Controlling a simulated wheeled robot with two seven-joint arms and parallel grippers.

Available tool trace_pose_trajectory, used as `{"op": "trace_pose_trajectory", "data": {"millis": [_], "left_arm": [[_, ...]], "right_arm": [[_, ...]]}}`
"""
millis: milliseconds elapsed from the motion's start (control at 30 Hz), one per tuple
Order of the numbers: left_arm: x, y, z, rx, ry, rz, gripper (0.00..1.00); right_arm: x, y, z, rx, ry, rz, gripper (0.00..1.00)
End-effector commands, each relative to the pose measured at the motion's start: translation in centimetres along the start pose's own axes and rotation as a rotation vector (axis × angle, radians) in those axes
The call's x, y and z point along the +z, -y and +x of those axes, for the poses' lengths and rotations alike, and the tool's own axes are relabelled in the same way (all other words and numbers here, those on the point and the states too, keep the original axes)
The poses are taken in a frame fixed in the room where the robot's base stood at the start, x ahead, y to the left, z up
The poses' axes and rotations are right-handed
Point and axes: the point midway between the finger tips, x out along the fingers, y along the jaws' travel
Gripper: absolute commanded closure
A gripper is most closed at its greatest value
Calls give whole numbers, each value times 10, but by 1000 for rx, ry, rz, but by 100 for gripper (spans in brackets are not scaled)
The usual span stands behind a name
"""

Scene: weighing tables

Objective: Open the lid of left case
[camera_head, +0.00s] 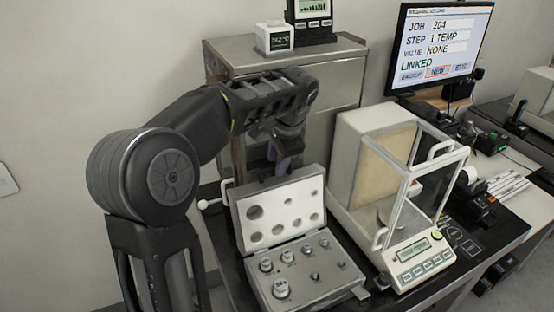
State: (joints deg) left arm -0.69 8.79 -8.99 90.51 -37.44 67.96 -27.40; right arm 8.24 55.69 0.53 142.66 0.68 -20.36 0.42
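The case (312,285) is grey and sits on the dark table, left of the balance. Its lid (273,187) stands raised at the back, tilted up, showing a pale inner lining with round recesses. Several metal weights (281,288) sit in the base. My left gripper (282,165) points down just behind the lid's top edge. Its fingers are small and dark, partly hidden by the lid, so I cannot tell whether they touch it or how far apart they are. My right gripper is not in view.
A glass-walled balance (413,263) stands close on the case's right. A metal cabinet (338,62) with a small temperature display (274,38) is behind my arm. A monitor (441,46) and a small printer (481,209) are at the right. A white-knobbed handle (203,204) juts left of the lid.

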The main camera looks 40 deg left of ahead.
Motion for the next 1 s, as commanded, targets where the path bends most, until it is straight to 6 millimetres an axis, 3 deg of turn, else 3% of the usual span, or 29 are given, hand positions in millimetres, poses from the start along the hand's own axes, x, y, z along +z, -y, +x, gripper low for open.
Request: {"op": "trace_pose_trajectory", "data": {"millis": [167,567,1000], "left_arm": [[0,0,0,0,0,0,67],[0,0,0,0,0,-1,100],[0,0,0,0,0,-1,100]], "right_arm": [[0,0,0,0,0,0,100],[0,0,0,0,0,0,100],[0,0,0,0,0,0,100]]}}
